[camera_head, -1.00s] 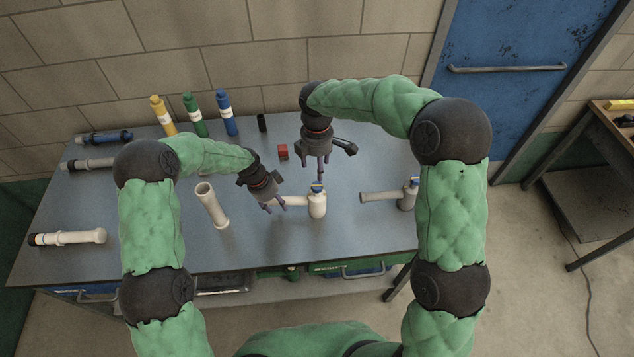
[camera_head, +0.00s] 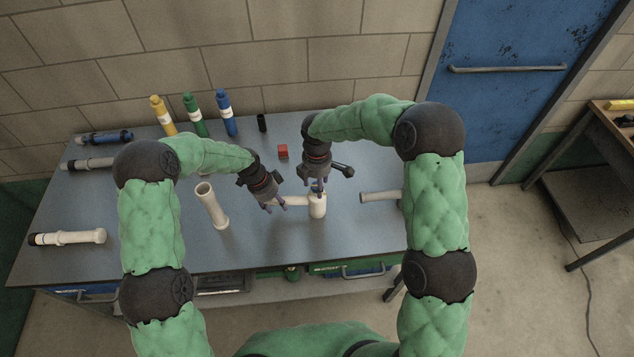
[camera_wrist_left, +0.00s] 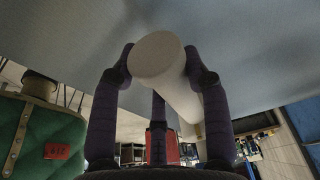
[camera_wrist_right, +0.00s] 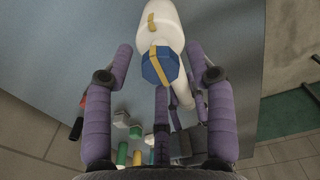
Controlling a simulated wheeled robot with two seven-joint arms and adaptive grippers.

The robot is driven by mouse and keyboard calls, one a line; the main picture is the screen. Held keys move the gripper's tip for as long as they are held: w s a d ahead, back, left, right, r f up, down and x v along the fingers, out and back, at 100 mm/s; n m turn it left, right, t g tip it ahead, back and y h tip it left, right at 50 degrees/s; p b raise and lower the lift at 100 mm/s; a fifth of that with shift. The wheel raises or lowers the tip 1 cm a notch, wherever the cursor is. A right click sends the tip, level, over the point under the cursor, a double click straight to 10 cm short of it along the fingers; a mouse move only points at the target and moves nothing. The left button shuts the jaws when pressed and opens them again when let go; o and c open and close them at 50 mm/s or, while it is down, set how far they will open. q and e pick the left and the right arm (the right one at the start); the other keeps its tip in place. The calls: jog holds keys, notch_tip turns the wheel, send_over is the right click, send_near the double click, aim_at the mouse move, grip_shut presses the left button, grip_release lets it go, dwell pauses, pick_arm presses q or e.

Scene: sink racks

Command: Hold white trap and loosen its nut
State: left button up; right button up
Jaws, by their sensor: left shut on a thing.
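The white trap (camera_head: 317,207) stands upright on the grey bench, its side pipe (camera_head: 290,200) reaching left. My left gripper (camera_head: 274,203) is shut on this pipe; in the left wrist view the round white pipe end (camera_wrist_left: 157,58) sits between its purple fingers. My right gripper (camera_head: 317,187) points down over the top of the trap. In the right wrist view the trap's blue nut (camera_wrist_right: 159,66), with a yellow stripe, lies between its spread fingers, with gaps on both sides. The head view largely hides the nut behind the right gripper.
A white pipe (camera_head: 379,197) of another fitting shows at right, partly behind my right arm. Yellow, green and blue bottles (camera_head: 226,112), a red block (camera_head: 282,151) and a black cylinder (camera_head: 262,122) are further back.

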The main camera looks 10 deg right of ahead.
jog(key=c, duration=0.8)
jog(key=shift+m, duration=0.3)
jog(key=m, duration=1.3)
jog(key=shift+m, duration=2.2)
